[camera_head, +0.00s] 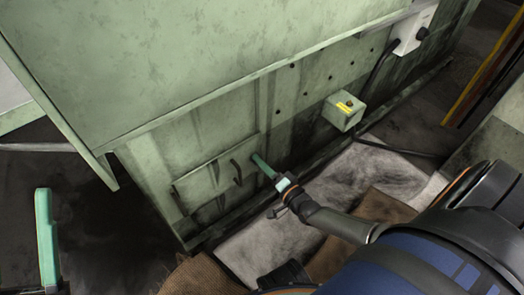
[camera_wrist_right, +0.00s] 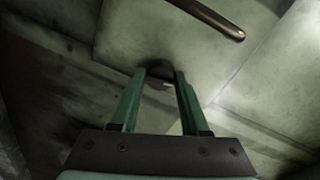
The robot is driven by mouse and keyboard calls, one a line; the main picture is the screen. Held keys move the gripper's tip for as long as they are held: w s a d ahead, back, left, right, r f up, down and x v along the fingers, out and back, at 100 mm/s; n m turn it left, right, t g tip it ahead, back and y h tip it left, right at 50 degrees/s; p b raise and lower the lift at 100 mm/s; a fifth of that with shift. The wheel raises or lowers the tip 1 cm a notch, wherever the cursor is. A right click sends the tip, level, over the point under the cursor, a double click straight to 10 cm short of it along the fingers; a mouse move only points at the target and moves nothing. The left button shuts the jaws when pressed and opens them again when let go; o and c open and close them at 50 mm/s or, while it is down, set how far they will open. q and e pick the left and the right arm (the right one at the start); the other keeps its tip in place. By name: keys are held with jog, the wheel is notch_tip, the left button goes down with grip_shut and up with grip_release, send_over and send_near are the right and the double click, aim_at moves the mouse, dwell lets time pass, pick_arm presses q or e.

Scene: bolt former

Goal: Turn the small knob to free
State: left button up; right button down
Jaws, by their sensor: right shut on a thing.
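My right gripper (camera_head: 262,164) reaches to the lower part of the green machine's side, at a small panel (camera_head: 205,182). In the right wrist view, its two green fingers (camera_wrist_right: 160,74) are shut on a small dark knob (camera_wrist_right: 158,70) on a pale green plate. Only part of the knob shows between the fingertips, and its turned position cannot be told. In the head view the knob is hidden at the fingertips. My left gripper (camera_head: 46,235) shows at the left edge as a green finger, away from the machine; its opening cannot be told.
A dark bar handle (camera_head: 236,172) stands on the panel just left of my right fingertips. A metal bar (camera_wrist_right: 208,18) crosses above the fingers in the wrist view. A small green box with a yellow label (camera_head: 343,111) is further right. Brown sheets (camera_head: 205,275) lie on the floor.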

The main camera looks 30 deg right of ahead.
jog(key=shift+a+m, duration=0.15)
jog(key=shift+m, duration=0.85)
jog(key=shift+r, duration=0.1)
jog(key=shift+c, duration=2.2)
grip_release()
jog(key=shift+s, duration=0.1)
jog(key=s+d+p, duration=0.1)
jog(key=s+p, duration=0.3)
jog(key=s, duration=0.8)
jog(key=shift+r, duration=0.35)
jog(key=shift+s+d, duration=0.1)
jog(key=shift+s, duration=0.1)
